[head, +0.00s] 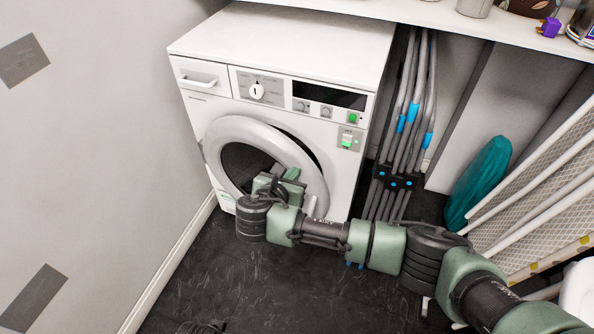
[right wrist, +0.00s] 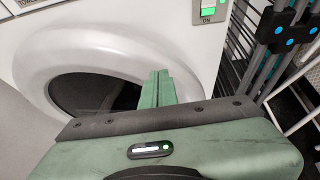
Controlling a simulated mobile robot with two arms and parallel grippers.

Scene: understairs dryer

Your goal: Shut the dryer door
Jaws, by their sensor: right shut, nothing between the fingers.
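The white dryer (head: 290,40) stands against the wall, and its round door (head: 228,128) has a thick pale ring around dark glass. The door looks slightly ajar: a dark gap shows along the ring's upper right edge, with the left side against the dryer front. My right gripper (head: 289,176) is shut and empty in front of the door, covering its lower middle. In the right wrist view the closed fingers (right wrist: 157,85) point at the door ring (right wrist: 105,60); I cannot tell whether they touch it.
Grey folded poles (head: 408,110) with blue clips stand right of the dryer. A teal rolled item (head: 482,180) and a white rack (head: 545,165) are farther right. A shelf (head: 440,15) overhangs at the top.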

